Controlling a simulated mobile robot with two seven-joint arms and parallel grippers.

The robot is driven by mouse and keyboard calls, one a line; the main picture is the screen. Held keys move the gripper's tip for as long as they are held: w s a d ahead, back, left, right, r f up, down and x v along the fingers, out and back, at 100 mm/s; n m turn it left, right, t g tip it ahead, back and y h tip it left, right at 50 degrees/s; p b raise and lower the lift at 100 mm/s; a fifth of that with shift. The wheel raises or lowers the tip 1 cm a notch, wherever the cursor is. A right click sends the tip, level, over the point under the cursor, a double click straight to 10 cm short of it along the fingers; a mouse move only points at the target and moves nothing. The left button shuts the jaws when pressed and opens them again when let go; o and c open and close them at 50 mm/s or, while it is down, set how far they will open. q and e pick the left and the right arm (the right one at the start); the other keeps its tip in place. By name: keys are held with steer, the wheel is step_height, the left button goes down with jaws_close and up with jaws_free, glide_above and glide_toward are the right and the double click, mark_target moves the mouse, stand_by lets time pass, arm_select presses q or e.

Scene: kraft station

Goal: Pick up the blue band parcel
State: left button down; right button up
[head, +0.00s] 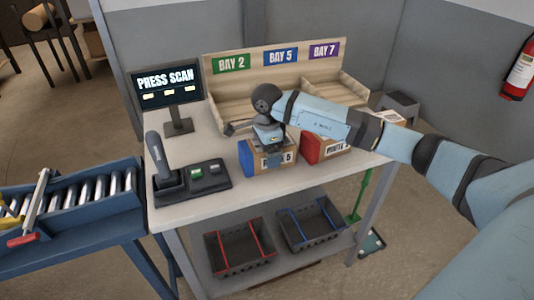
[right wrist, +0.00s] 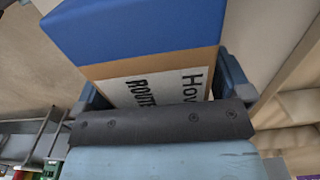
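The blue band parcel (head: 280,158) is a kraft box with a blue end and a white label, on the white table's front part. In the right wrist view its blue end (right wrist: 130,25) and its label, reading "ROUTE", fill the upper middle. My right gripper (head: 268,143) reaches down over the parcel from above. In the wrist view its fingers (right wrist: 165,92) stand at both sides of the box, close to it. Whether they press on it I cannot tell. The arm hides part of the parcel's top. My left gripper is not in view.
A red-ended parcel (head: 322,147) stands just right of it. Behind is a wooden bay rack (head: 236,92). To the left are a "PRESS SCAN" screen (head: 166,83), a scanner (head: 158,158) and a button box (head: 205,172). A roller conveyor (head: 90,190) is far left. Crates (head: 240,250) sit below.

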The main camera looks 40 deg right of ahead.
steer(key=c, duration=0.9)
steer(key=shift+r, duration=0.15)
steer(key=shift+c, duration=0.2)
